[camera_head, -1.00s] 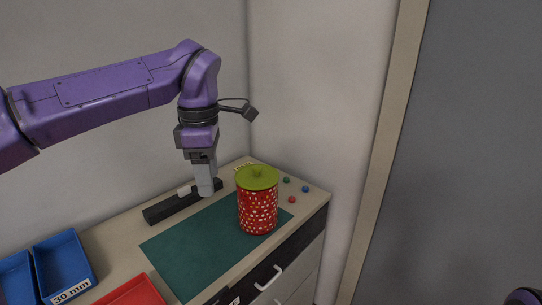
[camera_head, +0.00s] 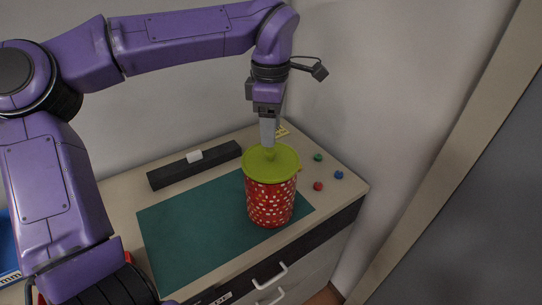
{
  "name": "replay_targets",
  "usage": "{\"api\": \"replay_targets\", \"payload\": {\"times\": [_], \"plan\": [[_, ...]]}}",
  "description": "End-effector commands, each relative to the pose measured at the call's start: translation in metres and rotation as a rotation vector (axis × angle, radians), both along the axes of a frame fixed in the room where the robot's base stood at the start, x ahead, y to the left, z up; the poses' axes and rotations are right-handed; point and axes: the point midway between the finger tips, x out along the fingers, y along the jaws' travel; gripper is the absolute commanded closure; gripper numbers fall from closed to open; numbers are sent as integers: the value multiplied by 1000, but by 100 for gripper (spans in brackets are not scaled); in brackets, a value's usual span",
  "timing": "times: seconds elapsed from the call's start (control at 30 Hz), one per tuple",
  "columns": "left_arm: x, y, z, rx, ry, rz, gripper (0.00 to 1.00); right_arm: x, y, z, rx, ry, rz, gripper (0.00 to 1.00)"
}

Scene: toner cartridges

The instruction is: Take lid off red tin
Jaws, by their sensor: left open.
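The red tin (camera_head: 270,203) with white dots stands upright on the dark green mat (camera_head: 185,228). Its yellow-green lid (camera_head: 256,170) sits on top, with a small knob (camera_head: 269,154) in the middle. My left gripper (camera_head: 268,146) points straight down over the lid, with its grey fingers at the knob. It is open; the fingers overlap in this view, so I cannot tell whether they touch the knob. My right gripper is not in view.
A black bar (camera_head: 165,177) with a white block (camera_head: 194,156) lies behind the mat. Small green (camera_head: 318,157), blue (camera_head: 339,175) and red (camera_head: 318,186) pieces lie right of the tin. A blue bin (camera_head: 8,250) is at the left edge, partly hidden by my arm.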

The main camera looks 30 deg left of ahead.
Motion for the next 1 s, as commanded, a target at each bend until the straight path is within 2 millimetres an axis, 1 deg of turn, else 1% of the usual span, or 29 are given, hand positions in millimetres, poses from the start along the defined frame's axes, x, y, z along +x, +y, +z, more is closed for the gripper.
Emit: {"api": "replay_targets", "payload": {"times": [0.17, 0.23, 0.3, 0.4, 0.57, 0.6, 0.67, 0.7, 0.73, 0.77, 1.0], "plan": [[-6, 2, -26, -1, 5, -2, 42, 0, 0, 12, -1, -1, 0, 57], [-6, 2, -40, -2, 5, -1, 42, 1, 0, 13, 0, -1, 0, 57], [-6, 2, -49, -2, 4, -1, 42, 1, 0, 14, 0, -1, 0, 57], [-5, 2, -54, -2, 0, 0, 42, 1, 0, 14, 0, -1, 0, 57], [-5, 2, -54, -1, 0, 1, 42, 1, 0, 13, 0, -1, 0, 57], [-5, 2, -54, -1, 0, 1, 55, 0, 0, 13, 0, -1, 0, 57], [-5, 2, -54, -1, 0, 0, 75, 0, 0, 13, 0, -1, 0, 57], [-5, 2, -54, -1, 0, 0, 88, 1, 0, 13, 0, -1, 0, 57], [-5, 2, -54, -1, 0, 0, 97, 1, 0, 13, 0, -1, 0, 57], [-5, 2, -54, -1, 0, 0, 100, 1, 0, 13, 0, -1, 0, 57], [-5, 2, -53, -1, 0, 0, 100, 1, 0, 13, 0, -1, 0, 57]]}}
